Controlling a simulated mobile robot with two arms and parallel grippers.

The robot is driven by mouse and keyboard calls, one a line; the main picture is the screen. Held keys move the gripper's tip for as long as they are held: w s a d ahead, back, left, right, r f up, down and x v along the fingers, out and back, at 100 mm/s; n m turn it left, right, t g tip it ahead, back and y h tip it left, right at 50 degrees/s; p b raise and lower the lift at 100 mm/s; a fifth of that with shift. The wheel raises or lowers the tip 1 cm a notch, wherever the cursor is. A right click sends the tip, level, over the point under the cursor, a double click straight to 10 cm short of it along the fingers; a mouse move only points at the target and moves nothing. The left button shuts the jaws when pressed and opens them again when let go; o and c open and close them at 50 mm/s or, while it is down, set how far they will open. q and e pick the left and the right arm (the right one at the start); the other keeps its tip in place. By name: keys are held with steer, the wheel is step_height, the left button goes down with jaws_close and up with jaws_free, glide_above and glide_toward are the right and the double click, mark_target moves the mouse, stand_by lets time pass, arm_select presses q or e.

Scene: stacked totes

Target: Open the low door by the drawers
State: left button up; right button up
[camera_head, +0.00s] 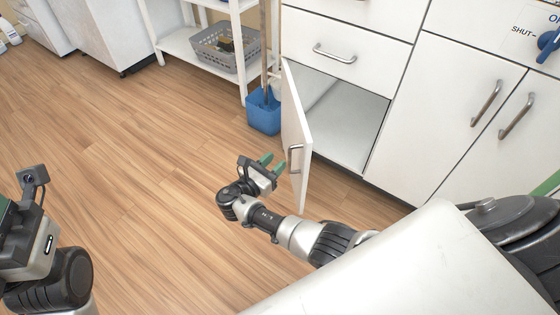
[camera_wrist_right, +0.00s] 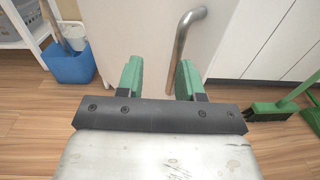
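The low door (camera_head: 293,115) below the drawers stands swung open, about at a right angle to the cabinet front. The cabinet inside (camera_head: 345,115) shows as an empty pale space. The door's metal bar handle (camera_head: 292,158) is on its outer face near the free edge. My right gripper (camera_head: 268,166) is beside the handle, with its green fingers apart. In the right wrist view the fingers (camera_wrist_right: 158,78) are open with nothing between them, and the handle (camera_wrist_right: 183,45) rises beyond them. My left gripper is largely cut off at the left edge; its fingers do not show.
A blue bucket (camera_head: 264,112) stands on the floor just left of the open door. A white shelf (camera_head: 183,44) holds a grey basket (camera_head: 226,47). Closed cabinet doors (camera_head: 475,115) are on the right. The wood floor (camera_head: 130,150) at left is clear.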

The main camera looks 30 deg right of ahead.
steer(key=a+b, duration=0.1)
steer(key=a, duration=0.5)
steer(key=shift+w+a+b, duration=0.25)
steer(key=shift+b, duration=0.05)
stand_by(0.3)
